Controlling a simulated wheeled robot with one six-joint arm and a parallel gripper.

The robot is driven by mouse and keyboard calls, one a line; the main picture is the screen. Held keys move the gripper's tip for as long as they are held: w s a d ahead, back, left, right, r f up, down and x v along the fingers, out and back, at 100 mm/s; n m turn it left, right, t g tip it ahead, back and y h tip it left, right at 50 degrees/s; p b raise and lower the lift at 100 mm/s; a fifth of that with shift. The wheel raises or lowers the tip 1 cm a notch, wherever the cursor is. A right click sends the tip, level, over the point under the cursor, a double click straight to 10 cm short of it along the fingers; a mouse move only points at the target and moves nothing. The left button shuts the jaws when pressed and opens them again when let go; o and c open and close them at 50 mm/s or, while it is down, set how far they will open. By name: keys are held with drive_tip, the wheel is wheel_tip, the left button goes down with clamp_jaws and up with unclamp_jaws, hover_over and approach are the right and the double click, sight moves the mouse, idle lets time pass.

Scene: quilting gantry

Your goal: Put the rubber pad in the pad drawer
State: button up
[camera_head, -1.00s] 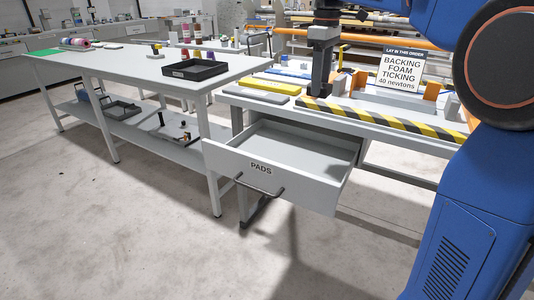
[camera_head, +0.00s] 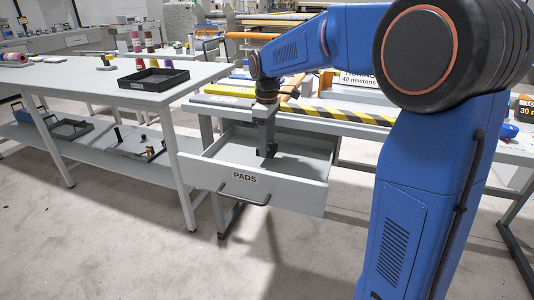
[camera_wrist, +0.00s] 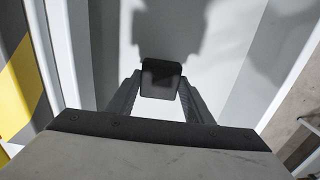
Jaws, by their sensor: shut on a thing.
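The pad drawer (camera_head: 200,176), a pale grey drawer labelled PADS, stands pulled out under the bench in the head view. My gripper (camera_head: 268,152) points down into the drawer's opening. In the wrist view my gripper (camera_wrist: 160,92) is shut on the dark rubber pad (camera_wrist: 161,80), which sits between the fingertips. The pale drawer floor (camera_wrist: 205,40) lies beneath it, with a shadow on it. I cannot tell whether the pad touches the floor. In the head view the pad is not clearly distinct from the dark fingers.
A bench with a yellow-and-black striped edge (camera_head: 340,115) runs behind the drawer. A grey table (camera_head: 100,88) with a black tray (camera_head: 153,86) stands to the left. The drawer's handle (camera_head: 244,196) faces the open floor in front.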

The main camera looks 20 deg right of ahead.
drive_tip(key=shift+f, duration=1.8)
drive_tip(key=shift+f, duration=0.1)
drive_tip(key=o, duration=1.2)
wheel_tip(320, 180, up, 12)
drive_tip(key=shift+r, duration=0.15)
